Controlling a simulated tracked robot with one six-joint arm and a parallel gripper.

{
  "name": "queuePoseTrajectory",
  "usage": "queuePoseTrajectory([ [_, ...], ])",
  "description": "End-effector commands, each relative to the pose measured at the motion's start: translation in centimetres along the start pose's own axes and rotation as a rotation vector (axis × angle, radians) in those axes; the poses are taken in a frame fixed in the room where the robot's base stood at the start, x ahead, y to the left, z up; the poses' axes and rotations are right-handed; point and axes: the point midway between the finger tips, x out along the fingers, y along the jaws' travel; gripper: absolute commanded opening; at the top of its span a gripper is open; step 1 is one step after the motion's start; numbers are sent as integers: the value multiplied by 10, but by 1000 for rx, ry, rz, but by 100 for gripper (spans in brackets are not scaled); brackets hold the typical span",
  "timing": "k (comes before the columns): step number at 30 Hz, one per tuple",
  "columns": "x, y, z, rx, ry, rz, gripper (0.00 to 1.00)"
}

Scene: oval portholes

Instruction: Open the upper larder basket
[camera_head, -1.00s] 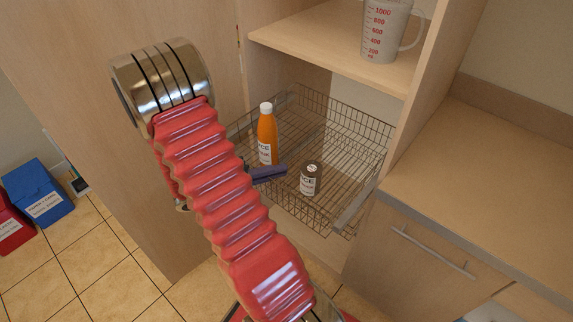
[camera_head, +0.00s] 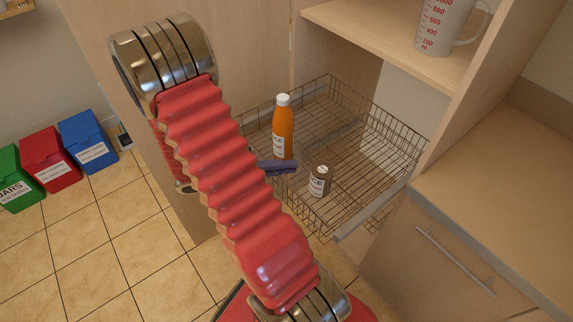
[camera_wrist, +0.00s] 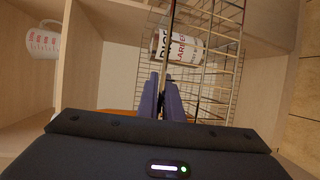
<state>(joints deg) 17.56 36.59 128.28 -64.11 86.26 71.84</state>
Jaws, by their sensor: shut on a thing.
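The upper larder basket (camera_head: 350,150) is a wire basket on metal rails, standing partly out of the tall wooden cabinet. My gripper (camera_head: 280,166) is at the basket's front left, partly hidden behind my red arm. In the wrist view my gripper's purple fingers (camera_wrist: 163,95) are shut on a wire of the basket (camera_wrist: 222,60). A labelled container (camera_wrist: 180,47) shows just beyond the fingertips.
A measuring jug (camera_head: 445,25) stands on the shelf above the basket. A wooden counter with a handled drawer front (camera_head: 455,260) is at the right. Green, red and blue bins (camera_head: 87,140) stand at the left.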

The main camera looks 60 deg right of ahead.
Motion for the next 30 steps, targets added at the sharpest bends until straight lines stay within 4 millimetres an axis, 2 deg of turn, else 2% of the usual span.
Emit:
queuePoseTrajectory([
  [4, 1, -4, 1, -4, -2, -9, 0],
  [5, 1, -4, 1, -4, -2, -9, 7],
  [12, 2, -2, 0, -1, -2, -6, 24],
  [23, -2, -1, 0, 0, -1, -5, 24],
  [30, -25, -1, -1, 1, 1, -4, 24],
])
